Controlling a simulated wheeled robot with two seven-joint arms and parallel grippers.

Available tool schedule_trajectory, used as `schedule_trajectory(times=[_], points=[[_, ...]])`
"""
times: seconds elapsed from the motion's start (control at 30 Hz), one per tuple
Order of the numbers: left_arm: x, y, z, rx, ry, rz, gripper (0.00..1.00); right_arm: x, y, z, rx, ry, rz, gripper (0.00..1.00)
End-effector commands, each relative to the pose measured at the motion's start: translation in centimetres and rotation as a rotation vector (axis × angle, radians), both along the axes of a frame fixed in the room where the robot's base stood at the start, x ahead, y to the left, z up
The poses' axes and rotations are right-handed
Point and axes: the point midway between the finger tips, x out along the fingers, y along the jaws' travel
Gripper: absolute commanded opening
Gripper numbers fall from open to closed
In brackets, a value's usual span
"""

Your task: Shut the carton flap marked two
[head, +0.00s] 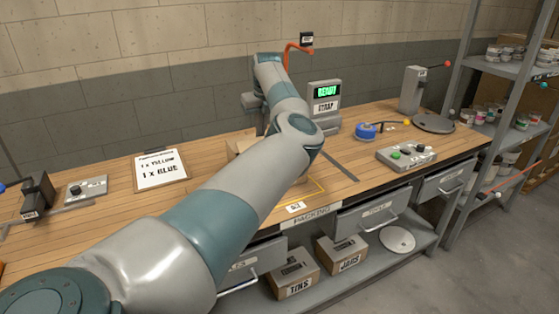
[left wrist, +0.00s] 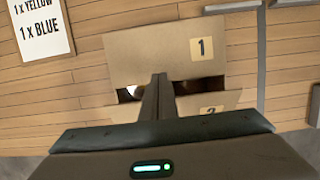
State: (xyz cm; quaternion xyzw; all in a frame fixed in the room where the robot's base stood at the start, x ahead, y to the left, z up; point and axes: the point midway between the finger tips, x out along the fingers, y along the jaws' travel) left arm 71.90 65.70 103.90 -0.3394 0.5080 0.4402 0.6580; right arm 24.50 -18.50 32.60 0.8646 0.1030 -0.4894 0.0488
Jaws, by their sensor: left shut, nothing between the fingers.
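The carton shows in the left wrist view, with the flap marked one (left wrist: 150,55) as a broad brown panel. The flap marked two (left wrist: 225,100) is nearer my gripper, and its number is partly cut off by the gripper body. A dark gap (left wrist: 205,86) lies between the flaps, with something white and brown inside. My left gripper (left wrist: 158,77) is shut and empty, its fingers over the gap and in front of the flap marked two; contact cannot be told. In the head view my arm hides most of the carton (head: 237,146). My right gripper is not in view.
An order board (head: 161,170) lies left of the carton on the wooden bench (head: 110,205). A screen reading READY (head: 325,91) stands behind. A button box (head: 406,154) and blue tape roll (head: 366,131) are to the right. Shelving (head: 480,120) stands at the right.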

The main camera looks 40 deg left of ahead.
Motion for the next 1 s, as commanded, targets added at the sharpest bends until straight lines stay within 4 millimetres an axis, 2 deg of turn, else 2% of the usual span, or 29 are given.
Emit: schedule_trajectory(times=[0.33, 1.0], points=[[0.0, 0.0, 1.3, 0.0, -0.001, 0.0, 0.0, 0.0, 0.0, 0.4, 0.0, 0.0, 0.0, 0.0], [0.0, 0.0, 1.4, 0.0, 0.0, 0.0, 0.0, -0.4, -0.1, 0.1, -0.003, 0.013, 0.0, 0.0]])
